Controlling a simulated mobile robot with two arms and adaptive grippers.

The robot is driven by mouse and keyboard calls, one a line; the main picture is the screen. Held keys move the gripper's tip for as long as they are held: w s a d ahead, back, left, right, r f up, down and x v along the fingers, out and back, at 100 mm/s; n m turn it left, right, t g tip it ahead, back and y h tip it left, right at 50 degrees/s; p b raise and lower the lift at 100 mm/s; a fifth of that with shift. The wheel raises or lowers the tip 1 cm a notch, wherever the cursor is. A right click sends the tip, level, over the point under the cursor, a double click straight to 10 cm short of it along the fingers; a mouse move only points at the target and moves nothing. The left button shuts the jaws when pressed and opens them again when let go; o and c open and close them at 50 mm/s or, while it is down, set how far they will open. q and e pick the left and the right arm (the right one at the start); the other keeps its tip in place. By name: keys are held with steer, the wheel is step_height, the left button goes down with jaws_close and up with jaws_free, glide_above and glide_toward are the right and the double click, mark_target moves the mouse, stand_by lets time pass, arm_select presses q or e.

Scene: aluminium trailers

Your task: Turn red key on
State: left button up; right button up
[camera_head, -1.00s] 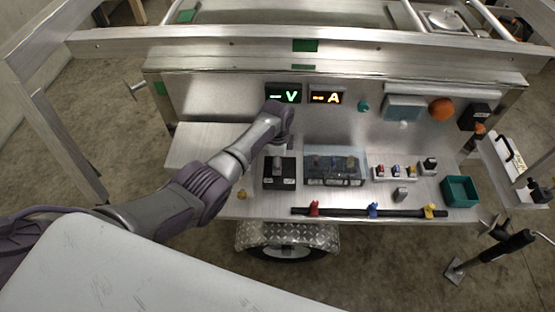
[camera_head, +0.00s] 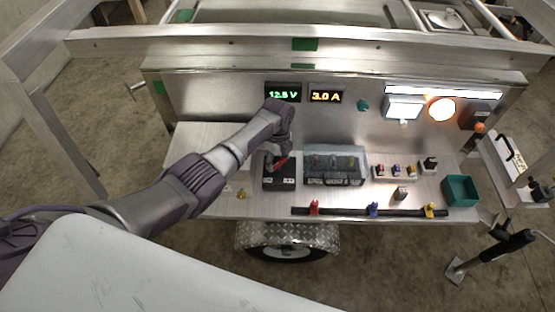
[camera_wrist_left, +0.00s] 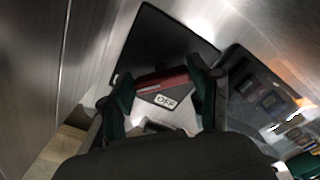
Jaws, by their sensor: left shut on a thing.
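The red key (camera_head: 281,162) sits on a black switch box (camera_head: 279,184) on the metal shelf. The voltage display (camera_head: 283,95) reads about 12.5 V and the current display (camera_head: 326,97) reads 3.0 A. My right gripper is not in view.
A clear-covered fuse box (camera_head: 335,150) stands just right of the switch box. Small switches (camera_head: 396,171), a green bin (camera_head: 460,190) and a black bar with coloured clips (camera_head: 372,210) are further right and in front. A lamp (camera_head: 441,108) and a white panel (camera_head: 404,106) glow.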

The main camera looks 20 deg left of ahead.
arm_select(q)
steer(key=shift+d, duration=0.1)
stand_by(0.5)
steer(key=o, duration=1.1)
steer(key=shift+o, duration=0.2)
